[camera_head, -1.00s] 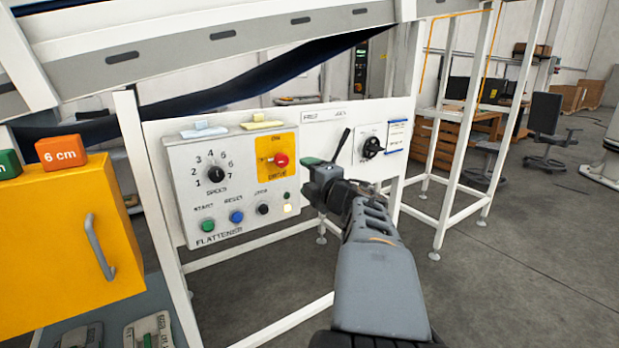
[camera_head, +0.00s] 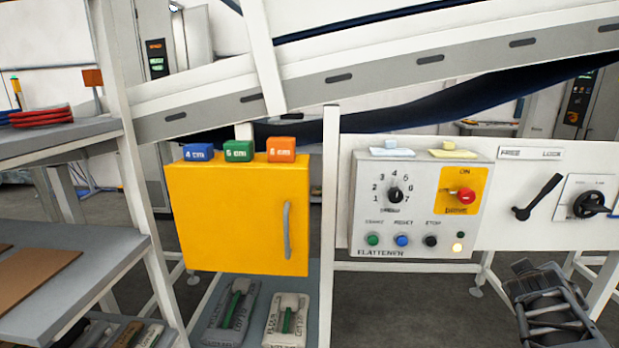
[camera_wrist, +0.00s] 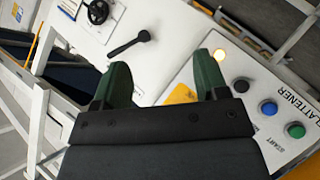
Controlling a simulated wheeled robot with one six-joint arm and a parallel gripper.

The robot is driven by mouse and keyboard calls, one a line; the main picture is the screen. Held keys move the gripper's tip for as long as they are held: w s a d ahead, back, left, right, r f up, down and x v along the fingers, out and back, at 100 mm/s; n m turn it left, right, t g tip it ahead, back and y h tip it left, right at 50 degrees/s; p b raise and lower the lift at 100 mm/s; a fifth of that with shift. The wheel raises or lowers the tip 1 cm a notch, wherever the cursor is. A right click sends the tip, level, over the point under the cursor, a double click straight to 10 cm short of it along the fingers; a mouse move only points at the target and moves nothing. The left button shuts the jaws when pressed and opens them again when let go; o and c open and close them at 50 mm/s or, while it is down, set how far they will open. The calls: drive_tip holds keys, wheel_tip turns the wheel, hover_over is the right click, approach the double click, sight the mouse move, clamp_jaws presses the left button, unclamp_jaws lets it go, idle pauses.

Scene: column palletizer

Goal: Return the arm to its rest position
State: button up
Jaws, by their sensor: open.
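My gripper (camera_wrist: 163,72) shows in the wrist view with its two green fingers spread apart and nothing between them. It is in front of the control panel, with the black lever (camera_wrist: 130,43) beyond the fingers and the flattener box (camera_wrist: 262,95) to the right. Whether the fingertips touch anything is unclear, but I see no contact. In the head view only part of my arm (camera_head: 550,310) shows at the bottom right, below the lever and the black rotary knob; my fingers are not visible there.
The flattener box (camera_head: 420,205) has a dial, a red knob, several buttons and a glowing lamp (camera_head: 457,247). A yellow cabinet (camera_head: 240,220) carries blue, green and orange blocks. Shelves (camera_head: 70,280) stand at left. White frame posts (camera_head: 330,220) and a sloping conveyor (camera_head: 400,70) surround the panel.

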drive_tip(key=s+a+g+y+p, duration=0.2)
drive_tip(key=a+y+p, duration=0.2)
drive_tip(key=a, duration=1.1)
drive_tip(key=s+a+g+y+p, duration=0.2)
drive_tip(key=a+y+p, duration=0.3)
drive_tip(key=a, duration=1)
drive_tip(key=shift+s+a+g+y+p, duration=0.3)
drive_tip(key=shift+s+a+g+p, duration=0.1)
drive_tip(key=shift+s+p, duration=0.4)
drive_tip(key=shift+d, duration=0.1)
